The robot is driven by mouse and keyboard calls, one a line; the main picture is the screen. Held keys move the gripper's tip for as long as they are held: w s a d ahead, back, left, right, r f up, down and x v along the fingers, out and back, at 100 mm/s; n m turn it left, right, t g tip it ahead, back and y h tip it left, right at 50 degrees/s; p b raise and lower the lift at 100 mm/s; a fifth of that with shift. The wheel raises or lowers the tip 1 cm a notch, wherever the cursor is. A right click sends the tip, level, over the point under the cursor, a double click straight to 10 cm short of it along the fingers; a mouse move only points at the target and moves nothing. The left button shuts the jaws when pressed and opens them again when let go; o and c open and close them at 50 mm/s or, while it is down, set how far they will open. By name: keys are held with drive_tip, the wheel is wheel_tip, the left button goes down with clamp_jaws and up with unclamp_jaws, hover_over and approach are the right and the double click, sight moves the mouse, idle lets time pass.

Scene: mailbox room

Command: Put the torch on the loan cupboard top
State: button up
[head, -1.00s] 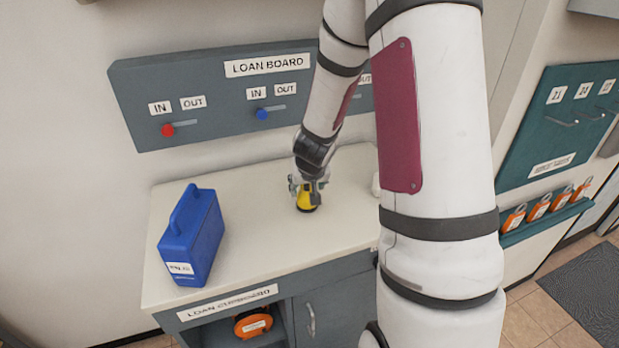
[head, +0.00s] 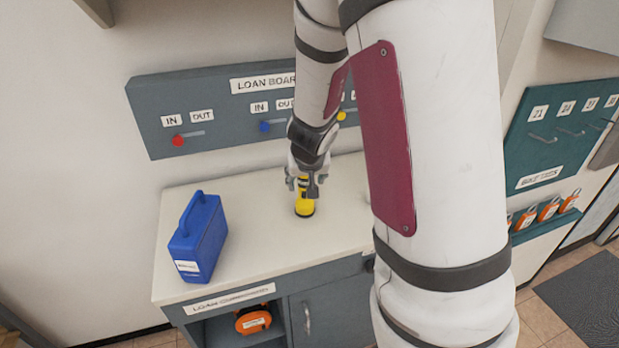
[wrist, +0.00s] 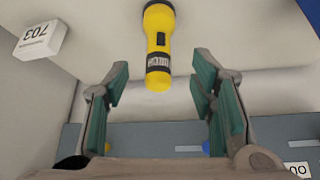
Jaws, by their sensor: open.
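The yellow torch (head: 305,204) with black parts stands on the pale loan cupboard top (head: 262,240), right of the blue case. In the wrist view the torch (wrist: 158,50) shows whole-length, its yellow end toward my gripper. My gripper (head: 304,183) is just above and behind the torch in the head view, partly covering its upper part. In the wrist view my gripper (wrist: 160,95) has its green-padded fingers spread wide, with nothing held between them. The torch lies beyond the fingertips, apart from both fingers.
A blue case (head: 198,240) stands on the top's left part. A white box marked 703 (wrist: 42,40) shows in the wrist view. The loan board (head: 215,125) is on the wall behind. An orange item (head: 253,320) sits in the open shelf below.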

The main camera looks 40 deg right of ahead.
drive_tip(key=s+a+r+n+t+y, duration=0.1)
drive_tip(key=s+a+r+n+y, duration=0.1)
drive_tip(key=s+a+r, duration=0.35)
drive_tip(key=s+a+r+n+y, duration=0.2)
drive_tip(key=a+r+y, duration=0.1)
drive_tip(key=a+r, duration=0.6)
drive_tip(key=s+a+r+h, duration=0.1)
drive_tip(key=s+r, duration=0.1)
drive_tip(key=s, duration=0.6)
drive_tip(key=s+a+r+n+g, duration=0.1)
drive_tip(key=s+r, duration=0.2)
drive_tip(key=s, duration=0.5)
drive_tip(key=shift+a+n+h, duration=0.15)
drive_tip(key=shift+n+h, duration=0.15)
drive_tip(key=shift+h, duration=0.1)
drive_tip(key=shift+w+f+b, duration=0.3)
drive_tip(key=shift+b, duration=0.1)
